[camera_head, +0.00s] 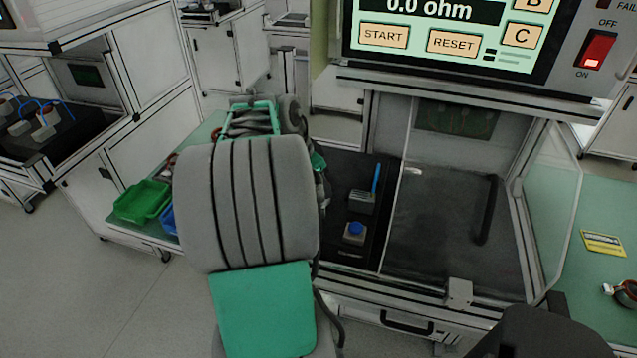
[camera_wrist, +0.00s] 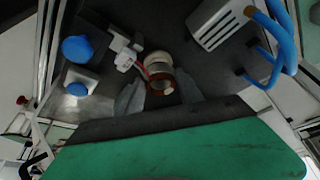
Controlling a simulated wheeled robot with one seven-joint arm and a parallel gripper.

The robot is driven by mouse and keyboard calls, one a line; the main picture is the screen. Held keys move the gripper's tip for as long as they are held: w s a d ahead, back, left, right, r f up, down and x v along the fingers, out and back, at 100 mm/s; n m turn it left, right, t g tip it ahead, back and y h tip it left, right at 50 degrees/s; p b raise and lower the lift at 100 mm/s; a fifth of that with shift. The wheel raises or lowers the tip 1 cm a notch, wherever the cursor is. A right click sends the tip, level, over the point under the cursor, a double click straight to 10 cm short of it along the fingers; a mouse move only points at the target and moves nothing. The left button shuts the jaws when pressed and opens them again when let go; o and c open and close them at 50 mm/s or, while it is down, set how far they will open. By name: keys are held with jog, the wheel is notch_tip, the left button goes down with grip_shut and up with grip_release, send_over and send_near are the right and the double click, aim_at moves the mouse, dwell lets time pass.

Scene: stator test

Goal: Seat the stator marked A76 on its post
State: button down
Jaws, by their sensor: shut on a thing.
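In the wrist view my gripper (camera_wrist: 160,96) is shut on a small ring-shaped stator (camera_wrist: 160,84) with copper windings, held between the two grey fingers. Red wires run from it toward a white connector (camera_wrist: 124,54) at its upper left. A pale round part (camera_wrist: 157,61) shows just beyond the stator; I cannot tell whether it is the post or part of the stator. The black fixture plate (camera_wrist: 190,70) lies behind. No A76 marking is readable. In the head view my arm hides the gripper and the held stator.
A blue button (camera_head: 355,228) and a metal block with a blue tube (camera_head: 362,201) stand on the black plate. A clear door (camera_head: 548,200) stands at the right. Green (camera_head: 142,200) and blue (camera_head: 168,219) bins are left. Another stator (camera_head: 626,291) lies far right. The display reads 0.0 ohm.

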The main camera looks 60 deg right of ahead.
jog(key=shift+f, duration=0.25)
jog(key=c, duration=0.7)
grip_release()
jog(key=v, duration=0.8)
jog(key=shift+f, duration=0.1)
